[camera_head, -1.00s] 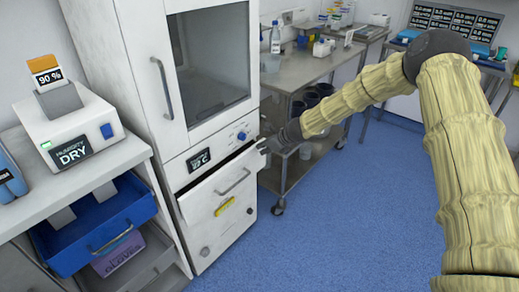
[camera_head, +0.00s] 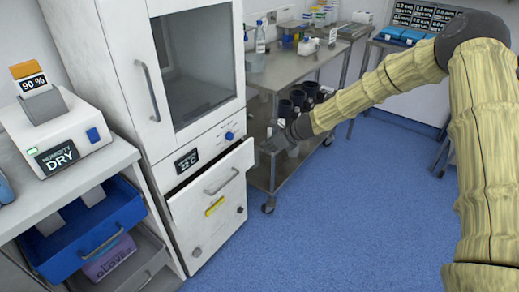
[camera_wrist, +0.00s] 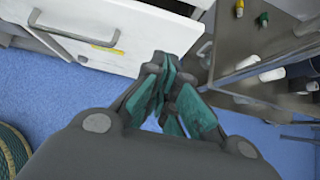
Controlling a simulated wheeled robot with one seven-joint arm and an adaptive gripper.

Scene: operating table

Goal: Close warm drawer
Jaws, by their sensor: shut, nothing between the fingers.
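The warm drawer (camera_head: 208,217) is the white drawer low in the tall white cabinet, under a small dark display (camera_head: 187,160). It stands partly open, its front out from the cabinet. Its front has a grey bar handle (camera_head: 222,182) and a yellow label (camera_head: 214,206). My gripper (camera_head: 264,146) is at the drawer front's upper right corner. In the wrist view, my gripper (camera_wrist: 167,68) is shut and empty, with the drawer front (camera_wrist: 140,25) just beyond its tips. The handle (camera_wrist: 72,32) is off to the left. I cannot tell whether the fingers touch the drawer.
A steel trolley (camera_head: 293,77) with bottles and dark containers stands right of the cabinet, close behind my gripper. A counter with a humidity device (camera_head: 58,137) and an open blue drawer (camera_head: 85,228) is at left. Blue floor (camera_head: 340,220) in front is clear.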

